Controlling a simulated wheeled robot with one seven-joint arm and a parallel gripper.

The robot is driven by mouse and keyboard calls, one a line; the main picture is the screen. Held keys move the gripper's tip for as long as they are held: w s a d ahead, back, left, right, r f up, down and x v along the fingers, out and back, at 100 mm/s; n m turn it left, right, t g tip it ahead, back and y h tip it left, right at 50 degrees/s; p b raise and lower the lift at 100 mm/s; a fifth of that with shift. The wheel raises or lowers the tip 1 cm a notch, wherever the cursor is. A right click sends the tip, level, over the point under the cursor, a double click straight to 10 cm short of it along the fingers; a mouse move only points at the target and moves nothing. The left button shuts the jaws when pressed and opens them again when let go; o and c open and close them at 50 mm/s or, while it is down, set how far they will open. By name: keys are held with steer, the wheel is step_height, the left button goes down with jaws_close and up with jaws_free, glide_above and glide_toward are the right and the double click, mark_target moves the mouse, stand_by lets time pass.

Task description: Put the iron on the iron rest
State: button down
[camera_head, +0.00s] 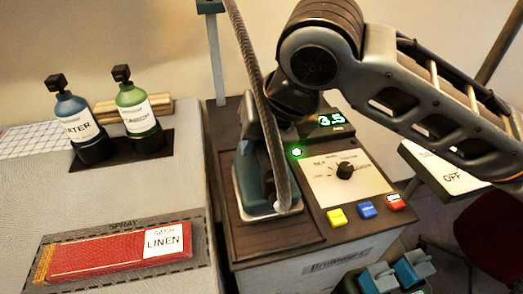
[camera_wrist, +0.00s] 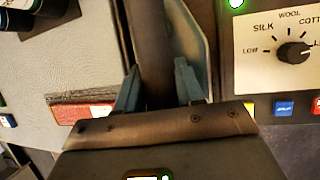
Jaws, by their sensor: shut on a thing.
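The iron (camera_head: 248,178), teal with a pale metal sole edge, is over the dark brown rest plate (camera_head: 285,237) on the left of the control station. I cannot tell whether its sole touches the plate. My gripper (camera_head: 268,122) is at the iron's upper part, partly hidden by the cord. In the wrist view my gripper (camera_wrist: 158,88) has its two blue-grey fingers on either side of the iron's dark handle (camera_wrist: 154,45), shut on it. A thick braided cord (camera_head: 262,90) runs from above down past the iron's right side.
Right of the iron are a dial panel (camera_head: 345,178), a green 3.5 display (camera_head: 331,119) and coloured buttons (camera_head: 367,210). The padded board (camera_head: 185,205) at left holds a red LINEN cloth (camera_head: 120,252), a blue bottle (camera_head: 76,122) and a green bottle (camera_head: 137,113).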

steer(key=shift+f, duration=1.05)
steer(key=shift+f, duration=0.2)
steer(key=c, duration=0.7)
jaws_free()
steer(key=v, duration=1.2)
steer(key=shift+d, duration=0.15)
